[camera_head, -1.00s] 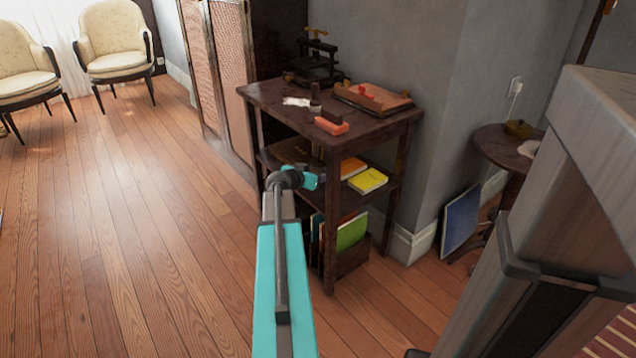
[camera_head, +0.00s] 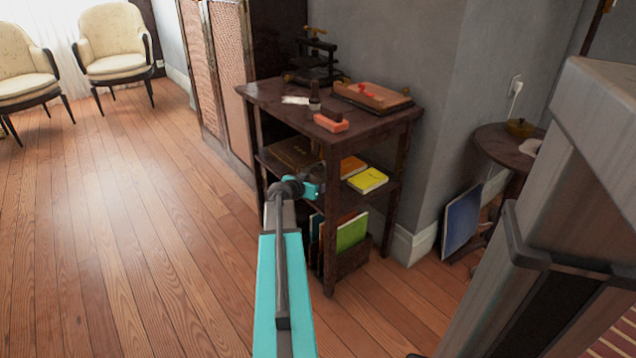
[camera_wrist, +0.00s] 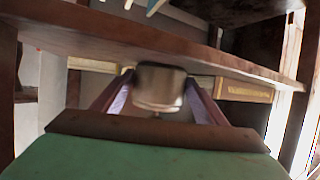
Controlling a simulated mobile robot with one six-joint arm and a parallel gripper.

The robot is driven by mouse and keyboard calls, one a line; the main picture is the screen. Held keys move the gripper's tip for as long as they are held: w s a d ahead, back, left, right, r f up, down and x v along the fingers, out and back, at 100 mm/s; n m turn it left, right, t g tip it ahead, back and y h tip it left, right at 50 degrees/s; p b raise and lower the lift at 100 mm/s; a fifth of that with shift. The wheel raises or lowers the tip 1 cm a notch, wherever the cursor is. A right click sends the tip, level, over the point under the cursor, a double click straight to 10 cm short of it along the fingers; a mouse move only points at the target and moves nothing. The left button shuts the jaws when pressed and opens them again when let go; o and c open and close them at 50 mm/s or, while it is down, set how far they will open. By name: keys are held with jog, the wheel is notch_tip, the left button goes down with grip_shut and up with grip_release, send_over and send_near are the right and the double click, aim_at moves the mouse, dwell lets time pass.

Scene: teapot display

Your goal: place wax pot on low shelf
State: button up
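The wax pot (camera_wrist: 160,86) is a small pale, brownish-grey rounded vessel in the wrist view. My gripper (camera_wrist: 160,98) has one finger on each side of it and appears shut on it. In the head view my gripper (camera_head: 312,187) is at the front left of the dark wooden shelf stand, around middle-shelf height; its fingertips and the pot are hard to make out there. The stand has a top, a middle shelf (camera_head: 325,185) and a bottom compartment. In the wrist view a wooden board (camera_wrist: 150,38) crosses above the pot in the picture.
The middle shelf carries a dark brown box (camera_head: 292,153), an orange book (camera_head: 352,166) and a yellow book (camera_head: 368,180). A rack of upright books (camera_head: 350,232) fills the bottom. The stand's top (camera_head: 275,103) holds a press (camera_head: 315,62) and stamps.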

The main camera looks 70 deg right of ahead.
jog(key=shift+o, duration=1.4)
jog(key=shift+r, duration=0.2)
jog(key=p+v, duration=0.2)
jog(key=v, duration=1)
jog(key=shift+f, duration=0.2)
